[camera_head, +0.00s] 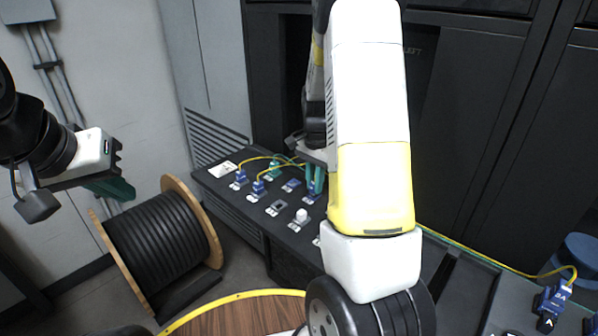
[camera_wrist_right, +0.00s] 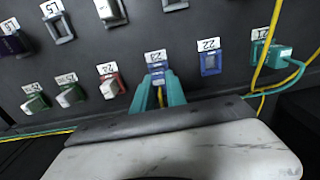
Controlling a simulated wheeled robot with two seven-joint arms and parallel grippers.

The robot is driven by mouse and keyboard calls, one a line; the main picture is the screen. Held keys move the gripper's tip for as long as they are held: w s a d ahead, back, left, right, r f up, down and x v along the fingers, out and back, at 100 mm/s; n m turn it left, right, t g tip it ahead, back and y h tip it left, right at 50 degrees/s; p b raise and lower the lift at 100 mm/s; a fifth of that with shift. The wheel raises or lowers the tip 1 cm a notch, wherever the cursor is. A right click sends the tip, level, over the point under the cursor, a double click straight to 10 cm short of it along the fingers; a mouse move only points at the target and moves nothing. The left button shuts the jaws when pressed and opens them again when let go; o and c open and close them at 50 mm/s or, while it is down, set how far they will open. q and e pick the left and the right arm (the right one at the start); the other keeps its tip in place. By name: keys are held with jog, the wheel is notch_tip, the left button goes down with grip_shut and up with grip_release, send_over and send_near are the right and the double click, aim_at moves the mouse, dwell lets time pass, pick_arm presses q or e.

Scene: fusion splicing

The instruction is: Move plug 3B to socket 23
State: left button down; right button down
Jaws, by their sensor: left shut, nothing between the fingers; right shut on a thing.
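My right gripper (camera_wrist_right: 158,92) is shut on a plug, taken to be plug 3B, which is mostly hidden between its teal fingers. A bit of yellow cable shows between them. The fingertips are at the blue socket 23 (camera_wrist_right: 157,68), under its "23" label; I cannot tell how deep the plug sits. In the head view the right gripper (camera_head: 316,180) is at the panel, partly covered by my own arm. My left gripper (camera_head: 120,188) is shut and empty, in the air at the left, away from the panel.
Beside socket 23 are the empty blue socket 22 (camera_wrist_right: 210,63) and the red socket 24 (camera_wrist_right: 110,86). A teal plug (camera_wrist_right: 272,50) sits at the right with yellow cables nearby. Blue plugs (camera_head: 258,187) sit on the panel's left. A cable drum (camera_head: 160,240) stands at the left.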

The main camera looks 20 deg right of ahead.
jog(key=shift+f, duration=0.35)
jog(key=c, duration=1.3)
grip_release()
notch_tip(320, 180, up, 8)
jog(key=shift+f, duration=0.1)
